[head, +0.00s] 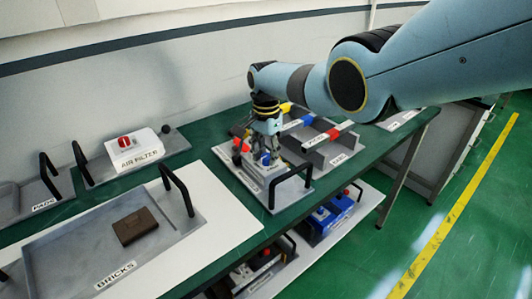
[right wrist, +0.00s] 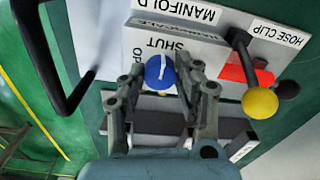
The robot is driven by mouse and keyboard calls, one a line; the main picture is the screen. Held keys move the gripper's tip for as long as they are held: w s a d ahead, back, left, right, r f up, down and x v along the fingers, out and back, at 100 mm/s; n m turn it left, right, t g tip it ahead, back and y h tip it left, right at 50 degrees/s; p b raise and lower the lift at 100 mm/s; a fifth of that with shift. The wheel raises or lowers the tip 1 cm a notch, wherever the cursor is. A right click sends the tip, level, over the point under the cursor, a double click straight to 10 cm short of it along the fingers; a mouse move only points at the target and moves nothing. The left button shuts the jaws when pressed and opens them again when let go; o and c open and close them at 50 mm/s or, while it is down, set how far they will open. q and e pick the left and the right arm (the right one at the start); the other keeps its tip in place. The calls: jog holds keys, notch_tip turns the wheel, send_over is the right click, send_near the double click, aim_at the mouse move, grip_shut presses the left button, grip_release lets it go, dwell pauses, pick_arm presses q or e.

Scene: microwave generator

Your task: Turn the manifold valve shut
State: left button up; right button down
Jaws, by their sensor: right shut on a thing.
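The manifold valve's round blue knob (right wrist: 160,72) has a white line across it and sits on a pale panel (right wrist: 185,52) marked SHUT and OP, the rest of that word being hidden. The white line runs nearly upright in the right wrist view, toward the SHUT lettering. My right gripper (right wrist: 168,78) is shut on the knob, with a finger on each side. In the head view, my right gripper (head: 266,142) points down over the manifold tray (head: 275,200), and the blue knob (head: 265,158) shows only partly below it. My left gripper is not in view.
A yellow ball-ended lever (right wrist: 260,103) and a red block (right wrist: 245,72) stand close beside the panel. A black tray handle (head: 290,182) rises in front. Left on the bench are a brick tray (head: 70,262) and an air filter box (head: 133,148).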

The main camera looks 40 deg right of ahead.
aim_at(266, 157)
dwell(0.5)
jog(key=c, duration=0.9)
grip_release()
jog(key=shift+c, duration=0.2)
notch_tip(266, 157, up, 12)
jog(key=shift+f, duration=0.1)
